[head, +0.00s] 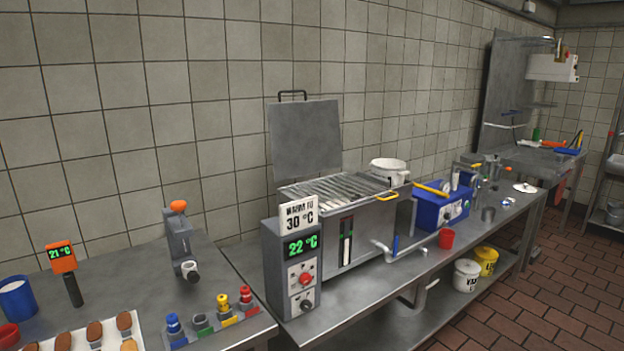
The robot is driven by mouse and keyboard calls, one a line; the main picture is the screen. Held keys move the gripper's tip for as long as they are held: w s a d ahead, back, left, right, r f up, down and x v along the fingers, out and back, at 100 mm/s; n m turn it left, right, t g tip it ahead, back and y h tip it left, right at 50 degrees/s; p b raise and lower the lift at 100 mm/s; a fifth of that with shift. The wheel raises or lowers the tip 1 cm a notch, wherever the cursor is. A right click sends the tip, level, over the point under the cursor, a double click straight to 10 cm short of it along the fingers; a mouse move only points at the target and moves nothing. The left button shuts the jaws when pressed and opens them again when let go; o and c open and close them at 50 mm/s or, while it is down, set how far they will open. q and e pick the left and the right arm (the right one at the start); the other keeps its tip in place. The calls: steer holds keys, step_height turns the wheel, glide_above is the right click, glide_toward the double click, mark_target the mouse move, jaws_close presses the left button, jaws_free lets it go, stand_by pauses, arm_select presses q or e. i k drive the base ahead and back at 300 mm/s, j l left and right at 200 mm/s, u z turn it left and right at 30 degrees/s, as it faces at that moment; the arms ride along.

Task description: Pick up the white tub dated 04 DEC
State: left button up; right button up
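A white tub (466,276) with dark lettering stands on the lower shelf under the steel bench. Its lettering is too small to read, so I cannot tell whether it says 04 DEC. A yellow tub (487,258), also lettered, stands right behind it. Another white tub (384,174) stands on the bench behind the open steel vat; its lower part is hidden and I see no date on it. Neither of my grippers is in view.
The steel vat (345,205) has its lid raised. A control box (290,270) reads 22 °C. A red cup (446,239) and a blue machine (440,206) stand on the bench. Brick floor (540,295) lies open at right.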

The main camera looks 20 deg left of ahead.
mark_target(394, 170)
steer(key=i+u, duration=0.1)
steer(key=u, duration=0.7)
steer(key=i+l+u, duration=0.2)
steer(key=l, duration=0.15)
steer(key=i+l+u, duration=0.15)
steer(key=l, duration=0.2)
steer(key=i+l+u, duration=0.2)
steer(key=l, duration=0.15)
steer(key=l+u, duration=0.15)
steer(key=l, duration=0.2)
steer(key=l+u, duration=0.2)
steer(key=l, duration=0.2)
steer(key=i, duration=0.05)
